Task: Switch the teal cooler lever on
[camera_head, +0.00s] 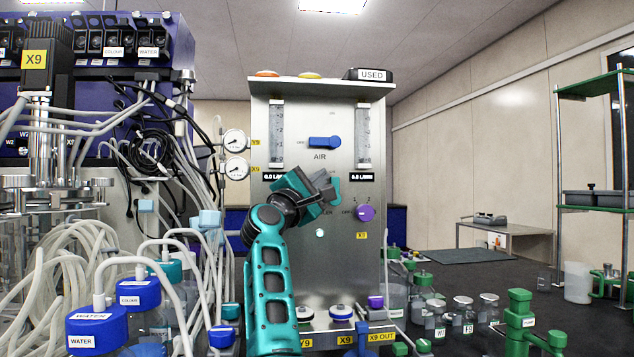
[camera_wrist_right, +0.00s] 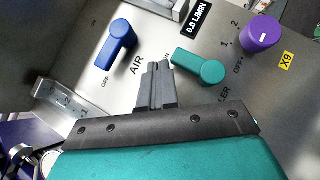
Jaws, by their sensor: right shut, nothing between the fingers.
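The teal cooler lever (camera_wrist_right: 200,68) is on the steel panel (camera_head: 290,120). In the wrist view its handle points left and slightly up from its round hub, toward small print I cannot read. In the head view the lever (camera_head: 337,184) is partly hidden behind my right gripper, its handle pointing up. My right gripper (camera_wrist_right: 157,75) is shut and empty, with its fingertips close beside the handle's free end; whether they touch it I cannot tell. In the head view the right gripper (camera_head: 324,182) is in front of the panel's middle. My left gripper is not in view.
A blue AIR lever (camera_head: 325,142) is above, its handle pointing left. A purple knob (camera_head: 366,213) is at the lower right. Flow tubes (camera_head: 277,135) flank the panel's upper part. Hoses and blue-capped bottles (camera_head: 97,325) crowd the left; green-capped glassware (camera_head: 435,310) stands at right.

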